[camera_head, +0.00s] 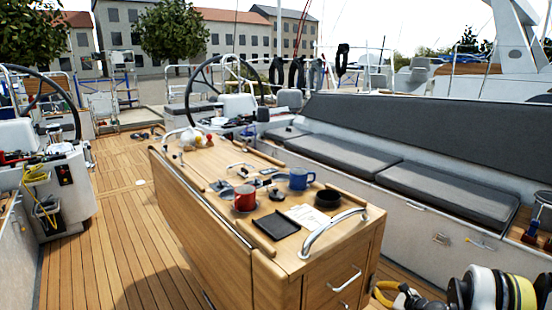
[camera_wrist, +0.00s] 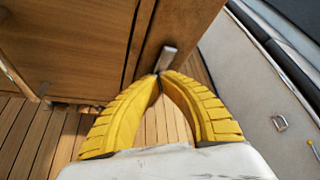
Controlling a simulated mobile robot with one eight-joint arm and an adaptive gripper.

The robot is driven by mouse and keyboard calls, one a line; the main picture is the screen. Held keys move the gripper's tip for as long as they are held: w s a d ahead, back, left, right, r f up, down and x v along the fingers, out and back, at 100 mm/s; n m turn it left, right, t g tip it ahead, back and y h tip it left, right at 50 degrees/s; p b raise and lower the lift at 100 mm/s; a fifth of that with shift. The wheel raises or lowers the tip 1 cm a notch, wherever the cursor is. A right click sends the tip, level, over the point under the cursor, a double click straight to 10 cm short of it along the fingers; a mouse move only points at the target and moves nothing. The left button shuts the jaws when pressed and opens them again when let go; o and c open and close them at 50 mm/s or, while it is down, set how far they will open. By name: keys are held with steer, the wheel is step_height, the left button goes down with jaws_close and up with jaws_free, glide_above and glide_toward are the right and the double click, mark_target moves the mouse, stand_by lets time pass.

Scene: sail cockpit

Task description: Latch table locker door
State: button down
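The wooden cockpit table (camera_head: 225,225) stands in the middle of the head view. Its near end has a wooden locker door (camera_head: 330,290) with metal handles; the door panel (camera_wrist: 65,45) and part of a handle (camera_wrist: 15,75) show in the wrist view. The door looks about flush with the table end, but I cannot tell if it is latched. A small metal latch piece (camera_wrist: 167,58) juts out near the table's corner. My gripper (camera_wrist: 158,76) has its yellow fingertips together at this piece; whether they clamp it is hidden. In the head view my gripper (camera_head: 380,290) is beside the table's right corner.
Mugs, a red one (camera_head: 244,198) and a blue one (camera_head: 298,179), and a black tray (camera_head: 276,226) are on the table top. A curved metal rail (camera_head: 335,228) rises at its near end. The cushioned bench (camera_head: 450,190) bounds the right side. Wooden deck (camera_head: 115,240) is clear on the left.

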steer(key=shift+s+a+f, duration=0.2)
steer(key=shift+s+a, duration=0.2)
steer(key=shift+a, duration=0.1)
steer(key=shift+a, duration=0.1)
steer(key=shift+s+a+f, duration=0.35)
steer(key=shift+f, duration=0.1)
steer(key=shift+f, duration=0.1)
steer(key=shift+a, duration=0.1)
stand_by(0.5)
steer(key=shift+s+a+r, duration=0.2)
steer(key=s+d, duration=0.3)
steer(key=s, duration=0.1)
steer(key=shift+s+d, duration=0.35)
steer(key=shift+s, duration=0.05)
